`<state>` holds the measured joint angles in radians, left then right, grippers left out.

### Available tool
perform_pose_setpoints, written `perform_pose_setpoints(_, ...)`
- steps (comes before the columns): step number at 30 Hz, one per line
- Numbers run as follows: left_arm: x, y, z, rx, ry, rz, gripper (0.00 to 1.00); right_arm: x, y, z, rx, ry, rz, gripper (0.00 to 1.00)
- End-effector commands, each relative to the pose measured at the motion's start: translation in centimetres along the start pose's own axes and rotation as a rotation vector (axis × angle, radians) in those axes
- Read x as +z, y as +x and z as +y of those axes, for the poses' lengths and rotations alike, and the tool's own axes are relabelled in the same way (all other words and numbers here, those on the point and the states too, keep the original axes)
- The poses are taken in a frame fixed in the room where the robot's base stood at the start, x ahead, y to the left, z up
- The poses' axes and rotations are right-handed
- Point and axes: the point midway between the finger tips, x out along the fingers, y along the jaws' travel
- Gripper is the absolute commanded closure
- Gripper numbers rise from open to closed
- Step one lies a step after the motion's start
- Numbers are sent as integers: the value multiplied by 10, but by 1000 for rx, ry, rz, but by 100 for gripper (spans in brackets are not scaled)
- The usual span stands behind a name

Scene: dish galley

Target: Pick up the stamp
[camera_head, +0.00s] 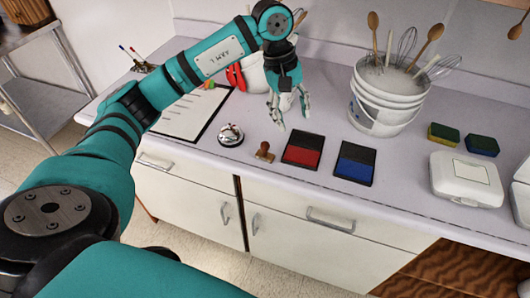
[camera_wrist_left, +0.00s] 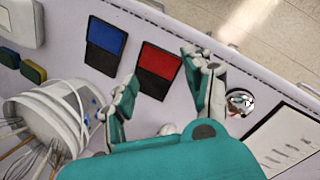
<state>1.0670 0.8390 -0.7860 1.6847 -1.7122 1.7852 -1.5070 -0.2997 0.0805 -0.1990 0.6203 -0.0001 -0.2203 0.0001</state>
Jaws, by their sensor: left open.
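The stamp (camera_head: 264,152) is a small brown piece with an upright knob handle. It stands near the counter's front edge, between the silver bell and the red ink pad. My left gripper (camera_head: 290,112) hangs above the counter, behind and a little right of the stamp, apart from it. Its fingers are spread with nothing between them. In the left wrist view the fingers of this gripper (camera_wrist_left: 158,72) frame the red pad, and I cannot make out the stamp, which seems hidden behind the right-hand finger. My right gripper is not in view.
A silver bell (camera_head: 231,134) is left of the stamp, beside a clipboard (camera_head: 188,117). A red ink pad (camera_head: 302,151) and a blue one (camera_head: 355,163) are to the right. A white bucket of utensils (camera_head: 385,98), sponges (camera_head: 482,145) and a white box (camera_head: 466,180) stand farther right.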

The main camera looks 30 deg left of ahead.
Motion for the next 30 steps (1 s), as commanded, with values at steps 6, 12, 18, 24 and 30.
perform_pose_setpoints(6,-49,-39,-41,-181,-2,163,49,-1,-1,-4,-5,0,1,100)
perform_pose_setpoints(12,-54,-13,-50,-199,-2,166,49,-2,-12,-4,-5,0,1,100)
perform_pose_setpoints(18,-61,29,-58,-197,-2,164,49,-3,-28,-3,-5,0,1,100)
perform_pose_setpoints(24,-67,64,-63,-193,-1,165,49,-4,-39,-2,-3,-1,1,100)
perform_pose_setpoints(30,-70,77,-66,-190,-2,166,49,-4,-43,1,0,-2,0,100)
